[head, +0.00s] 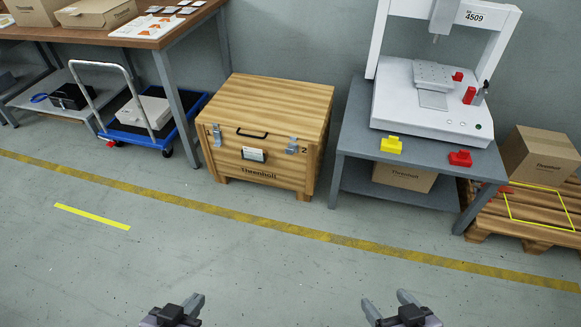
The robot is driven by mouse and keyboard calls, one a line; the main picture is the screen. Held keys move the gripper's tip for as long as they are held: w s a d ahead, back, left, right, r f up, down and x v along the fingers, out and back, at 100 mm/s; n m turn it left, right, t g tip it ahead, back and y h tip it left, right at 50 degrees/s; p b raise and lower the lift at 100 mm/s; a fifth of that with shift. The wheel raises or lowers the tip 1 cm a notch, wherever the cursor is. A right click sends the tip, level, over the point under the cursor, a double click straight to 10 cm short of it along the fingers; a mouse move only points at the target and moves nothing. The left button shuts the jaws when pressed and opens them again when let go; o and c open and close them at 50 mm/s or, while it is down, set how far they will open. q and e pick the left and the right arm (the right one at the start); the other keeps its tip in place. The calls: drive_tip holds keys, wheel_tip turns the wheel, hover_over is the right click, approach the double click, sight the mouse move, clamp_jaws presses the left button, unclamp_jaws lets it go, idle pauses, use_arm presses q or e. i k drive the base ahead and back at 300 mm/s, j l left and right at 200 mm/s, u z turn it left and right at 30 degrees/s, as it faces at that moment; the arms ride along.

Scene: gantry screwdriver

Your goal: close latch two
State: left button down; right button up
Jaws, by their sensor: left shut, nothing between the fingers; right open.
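A striped wooden crate (262,98) stands on the floor against the wall, its lid down. Latch two (292,146) is the metal latch at the right of its front face, beside a printed 2. It looks tilted, but it is too small to tell whether it is fastened. The other latch (217,136) sits at the left of the front, near a printed 1. My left gripper (196,301) is shut and empty at the bottom edge. My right gripper (386,299) is open and empty, further right at the bottom. Both are well apart from the crate.
A blue trolley (193,108) stands left of the crate under a table (150,42). A grey bench (350,134) with a white gantry machine (393,98) stands close on the right. A pallet (490,222) lies further right. The floor before the crate is clear.

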sight(291, 147)
drive_tip(key=k, duration=0.15)
drive_tip(key=i+l+z, duration=0.1)
drive_tip(key=i+l, duration=0.2)
drive_tip(key=i, duration=0.2)
drive_tip(key=i+l+z, duration=0.15)
drive_tip(key=i, duration=0.4)
drive_tip(key=i+l+z, duration=0.1)
drive_tip(key=i+l, duration=0.15)
drive_tip(key=i, duration=0.25)
